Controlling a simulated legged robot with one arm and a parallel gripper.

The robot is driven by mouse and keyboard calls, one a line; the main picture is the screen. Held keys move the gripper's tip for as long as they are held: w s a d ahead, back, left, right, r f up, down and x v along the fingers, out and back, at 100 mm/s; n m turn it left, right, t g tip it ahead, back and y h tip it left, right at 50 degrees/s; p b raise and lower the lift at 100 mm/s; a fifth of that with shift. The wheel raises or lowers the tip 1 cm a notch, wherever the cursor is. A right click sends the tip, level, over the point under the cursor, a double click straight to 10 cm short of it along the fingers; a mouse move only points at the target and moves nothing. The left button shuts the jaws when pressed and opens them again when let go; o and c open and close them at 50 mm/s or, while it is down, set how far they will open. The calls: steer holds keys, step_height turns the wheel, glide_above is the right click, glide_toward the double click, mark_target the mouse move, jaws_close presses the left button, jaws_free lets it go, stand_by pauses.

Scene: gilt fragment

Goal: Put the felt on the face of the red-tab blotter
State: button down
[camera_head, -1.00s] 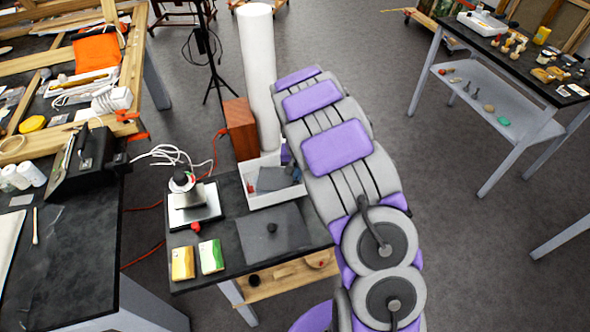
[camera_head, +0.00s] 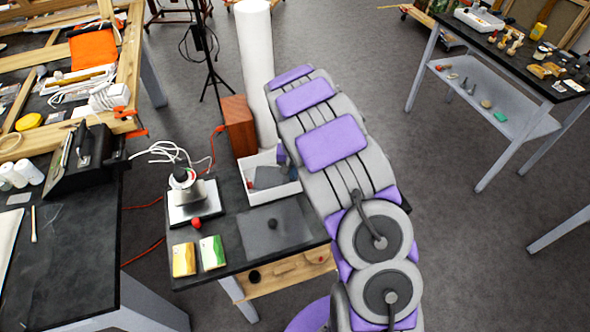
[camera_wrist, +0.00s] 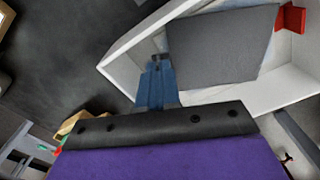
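A flat dark grey piece (camera_head: 268,177) lies tilted in the white tray (camera_head: 275,193). The wrist view shows this grey piece (camera_wrist: 220,45) with a red tab (camera_wrist: 291,17) at its right and a blue part (camera_wrist: 155,85) at its left. I cannot tell whether the grey piece is the felt or the blotter.
A grey mat (camera_head: 290,235) with a black knob (camera_head: 272,223) lies in front of the tray. A metal stand (camera_head: 195,205), a red ball (camera_head: 196,223) and yellow and green packets (camera_head: 212,252) are to the left. A brown wooden block (camera_head: 238,125) and white cylinder (camera_head: 255,60) stand behind.

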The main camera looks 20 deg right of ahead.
steer(key=shift+a+f, duration=0.25)
steer(key=shift+a, duration=0.15)
steer(key=shift+s+d+f, duration=0.2)
steer(key=shift+d, duration=0.15)
steer(key=shift+s+f, duration=0.1)
steer(key=shift+f, duration=0.15)
steer(key=c, duration=1.3)
jaws_free()
steer(key=shift+o, duration=0.2)
